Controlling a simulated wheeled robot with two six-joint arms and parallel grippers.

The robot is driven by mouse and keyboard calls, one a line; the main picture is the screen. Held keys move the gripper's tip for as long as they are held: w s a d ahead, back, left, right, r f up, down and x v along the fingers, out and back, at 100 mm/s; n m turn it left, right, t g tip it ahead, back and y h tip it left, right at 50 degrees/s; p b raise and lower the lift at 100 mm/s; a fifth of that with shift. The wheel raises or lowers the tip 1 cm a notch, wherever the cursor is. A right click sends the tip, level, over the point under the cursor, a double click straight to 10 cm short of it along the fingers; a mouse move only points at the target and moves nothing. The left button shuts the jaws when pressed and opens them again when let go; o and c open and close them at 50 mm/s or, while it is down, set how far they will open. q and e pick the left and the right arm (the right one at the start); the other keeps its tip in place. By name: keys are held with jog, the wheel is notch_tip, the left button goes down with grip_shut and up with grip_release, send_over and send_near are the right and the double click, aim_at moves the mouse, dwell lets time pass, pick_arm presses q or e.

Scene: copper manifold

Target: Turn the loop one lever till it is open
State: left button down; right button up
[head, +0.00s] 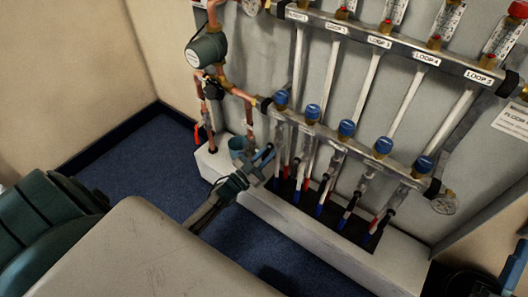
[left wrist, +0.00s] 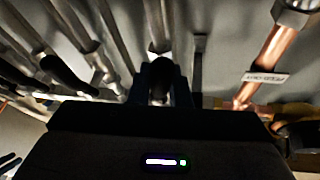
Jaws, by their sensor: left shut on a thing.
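The lower manifold bar (head: 330,135) carries a row of blue caps, with levers and black grips below it. The LOOP 1 label (head: 297,15) is at the left end of the upper bar. My left gripper (head: 262,163) is below the leftmost blue cap (head: 281,98), at the loop one lever. In the left wrist view, its jaws (left wrist: 160,88) are shut around the dark end of that lever (left wrist: 160,72), and a metal stem runs up from it. The gripper hides most of the lever, so its exact angle is unclear.
Neighbouring lever grips (left wrist: 68,72) are close beside the jaws in the left wrist view. A copper pipe (left wrist: 262,60) with a tag runs on the other side. A round pump (head: 206,50) is at upper left. A white ledge (head: 330,245) runs below; blue floor lies in front.

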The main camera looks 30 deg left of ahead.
pick_arm(q)
jog(key=n, duration=0.1)
jog(key=n+y, duration=0.1)
jog(key=shift+d+f+n+t, duration=0.1)
jog(key=shift+d+n+t, duration=0.3)
jog(key=shift+d+n+y, duration=0.15)
jog(key=shift+n+y, duration=0.25)
jog(key=shift+n, duration=0.2)
pick_arm(e)
jog(key=shift+w+f+g, duration=0.35)
jog(key=shift+f+g, duration=0.15)
jog(key=shift+f, duration=0.2)
pick_arm(q)
jog(key=shift+s, duration=0.1)
pick_arm(e)
jog(key=shift+f+m, duration=0.25)
jog(key=shift+m, duration=0.05)
pick_arm(q)
jog(key=c, duration=1.3)
grip_release()
jog(key=shift+c, duration=0.2)
pick_arm(e)
jog(key=shift+r, duration=0.1)
jog(key=shift+r, duration=0.1)
